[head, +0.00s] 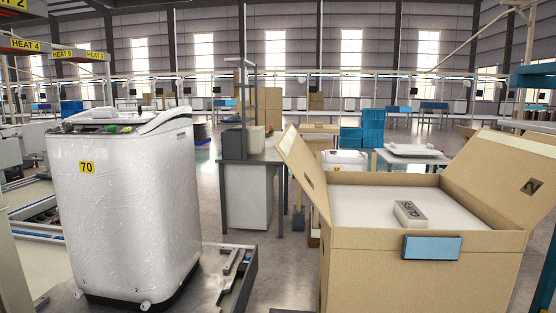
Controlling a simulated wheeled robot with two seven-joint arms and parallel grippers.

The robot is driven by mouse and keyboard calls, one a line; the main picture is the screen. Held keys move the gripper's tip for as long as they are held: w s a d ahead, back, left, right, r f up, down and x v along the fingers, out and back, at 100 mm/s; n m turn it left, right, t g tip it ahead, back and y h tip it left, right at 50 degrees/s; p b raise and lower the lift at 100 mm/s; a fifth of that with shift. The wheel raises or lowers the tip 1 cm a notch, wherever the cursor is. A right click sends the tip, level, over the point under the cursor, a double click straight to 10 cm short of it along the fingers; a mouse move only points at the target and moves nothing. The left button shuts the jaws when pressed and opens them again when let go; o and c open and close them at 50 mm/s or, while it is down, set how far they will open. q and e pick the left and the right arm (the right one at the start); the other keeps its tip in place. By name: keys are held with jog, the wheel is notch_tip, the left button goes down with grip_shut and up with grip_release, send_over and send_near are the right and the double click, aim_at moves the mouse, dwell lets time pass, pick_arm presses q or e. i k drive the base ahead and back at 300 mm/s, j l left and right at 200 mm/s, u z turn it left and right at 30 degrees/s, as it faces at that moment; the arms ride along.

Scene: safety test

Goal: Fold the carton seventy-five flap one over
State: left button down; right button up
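A large brown cardboard carton (420,272) stands open at the right, with a plain blue panel (431,248) on its front face. Its left flap (305,168) stands up and leans outward, with a small mark on its inner side. Its right flap (505,172) slants up and out to the right and bears a dark mark like a 2. No number seventy-five is readable on the carton. White packing (375,205) fills its top, and a small pale block (410,214) with dark lettering lies on it. Neither of my grippers is in view.
A white plastic-wrapped washing machine (130,205) with a yellow 70 tag stands at the left. A grey workbench (250,165) stands behind, between it and the carton. Blue crates (375,130) and another table (412,160) are farther back. Some grey floor shows between machine and carton.

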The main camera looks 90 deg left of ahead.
aim_at(292, 148)
jog(key=i+j+u, duration=0.1)
jog(key=u, duration=2.45)
jog(key=j+z, duration=0.45)
jog(key=i+l, duration=0.05)
jog(key=l, duration=0.05)
